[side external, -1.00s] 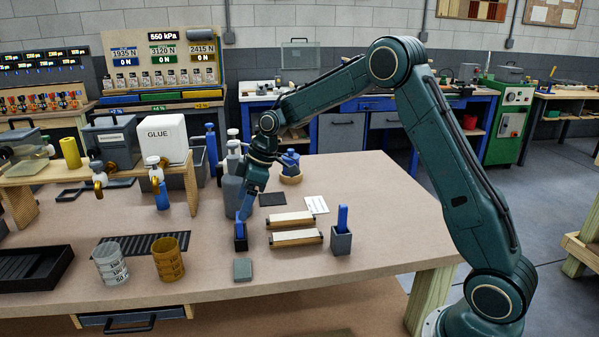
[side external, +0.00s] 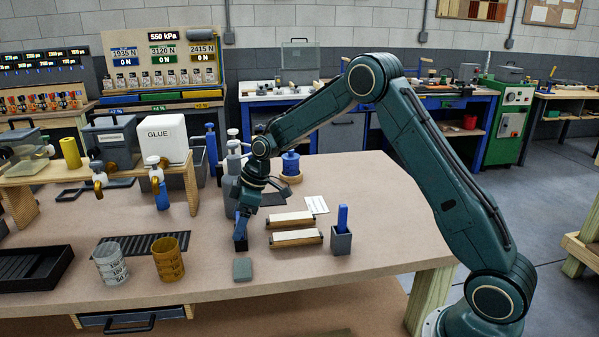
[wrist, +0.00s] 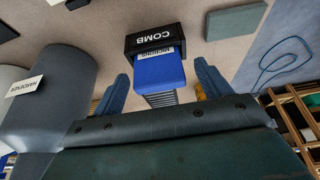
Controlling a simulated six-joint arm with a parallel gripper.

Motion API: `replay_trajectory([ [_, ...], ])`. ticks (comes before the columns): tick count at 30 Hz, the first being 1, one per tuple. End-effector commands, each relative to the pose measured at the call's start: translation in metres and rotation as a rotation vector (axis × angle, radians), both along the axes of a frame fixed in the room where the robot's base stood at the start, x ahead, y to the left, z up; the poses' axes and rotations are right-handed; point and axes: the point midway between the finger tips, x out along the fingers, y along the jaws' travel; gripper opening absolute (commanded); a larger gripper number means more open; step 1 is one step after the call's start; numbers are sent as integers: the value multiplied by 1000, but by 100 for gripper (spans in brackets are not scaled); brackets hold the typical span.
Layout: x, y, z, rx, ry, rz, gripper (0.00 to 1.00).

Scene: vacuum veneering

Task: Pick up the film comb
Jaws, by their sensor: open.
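The film comb (wrist: 160,72) has a blue handle with a white label and a dark ribbed lower part. It stands in a black holder (wrist: 150,40) marked COMB. My gripper (wrist: 163,78) is open, with one blue finger on each side of the comb's handle in the wrist view. Gaps show between the fingers and the handle. In the side view my gripper (side external: 242,228) points down over the small dark holder (side external: 240,246) and hides most of the comb.
A grey holder with a blue-handled tool (side external: 342,232) stands to the right, beside two pale rollers (side external: 294,237). A grey block (side external: 242,269) lies in front. Grey bottles (side external: 231,185) stand close behind my gripper. A clear cup (side external: 111,263) and an amber cup (side external: 168,260) stand left.

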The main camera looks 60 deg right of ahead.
Motion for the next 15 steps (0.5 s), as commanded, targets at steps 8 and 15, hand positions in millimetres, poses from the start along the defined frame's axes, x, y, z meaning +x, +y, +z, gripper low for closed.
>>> replay_trajectory([
  [8,0,0,0,-1,-1,0,76],
  [15,0,0,0,-1,-1,0,67],
])
